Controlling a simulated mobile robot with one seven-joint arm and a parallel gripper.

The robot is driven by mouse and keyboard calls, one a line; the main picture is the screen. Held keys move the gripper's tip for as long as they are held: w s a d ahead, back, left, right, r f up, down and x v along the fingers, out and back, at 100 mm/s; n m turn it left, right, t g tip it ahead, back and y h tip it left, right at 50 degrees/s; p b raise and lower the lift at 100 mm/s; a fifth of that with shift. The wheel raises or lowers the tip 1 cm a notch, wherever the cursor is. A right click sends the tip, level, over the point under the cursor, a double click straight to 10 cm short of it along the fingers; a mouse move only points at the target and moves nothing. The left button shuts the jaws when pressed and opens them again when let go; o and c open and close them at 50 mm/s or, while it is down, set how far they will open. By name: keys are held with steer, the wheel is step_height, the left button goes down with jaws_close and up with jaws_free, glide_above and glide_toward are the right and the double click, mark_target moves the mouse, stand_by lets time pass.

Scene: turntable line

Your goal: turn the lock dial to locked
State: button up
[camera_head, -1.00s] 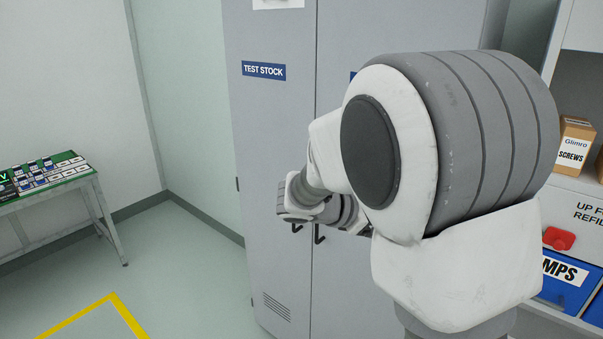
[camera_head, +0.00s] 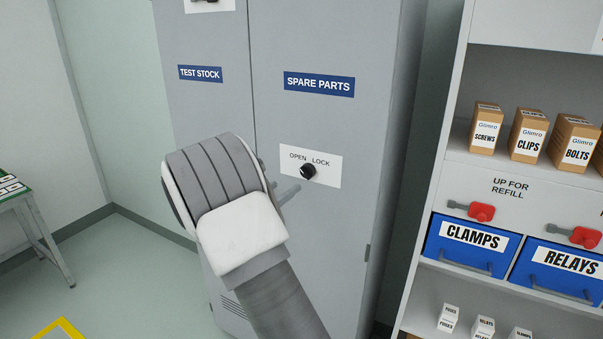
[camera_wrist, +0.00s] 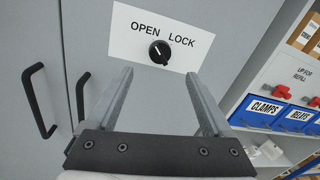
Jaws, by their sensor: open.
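The lock dial (camera_head: 308,171) is a small black round knob on a white plate (camera_head: 325,178) marked OPEN and LOCK, on the grey SPARE PARTS cabinet door (camera_head: 310,125). In the wrist view the dial (camera_wrist: 160,52) shows beyond my fingertips, roughly centred between them; its small white mark seems to point up and left, towards OPEN. My gripper (camera_wrist: 158,76) is open and empty, its two fingers on either side below the plate, apart from the dial. In the head view my arm hides most of the gripper.
Black door handles (camera_wrist: 38,100) stick out left of my fingers in the wrist view. A shelf unit at the right holds cardboard boxes (camera_head: 528,135), blue bins (camera_head: 467,244) and red levers (camera_head: 481,212). Open floor lies left of the cabinet.

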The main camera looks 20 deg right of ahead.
mark_target(303, 174)
steer(key=p+x, duration=0.1)
steer(key=x, duration=0.9)
steer(key=shift+p, duration=0.35)
jaws_close()
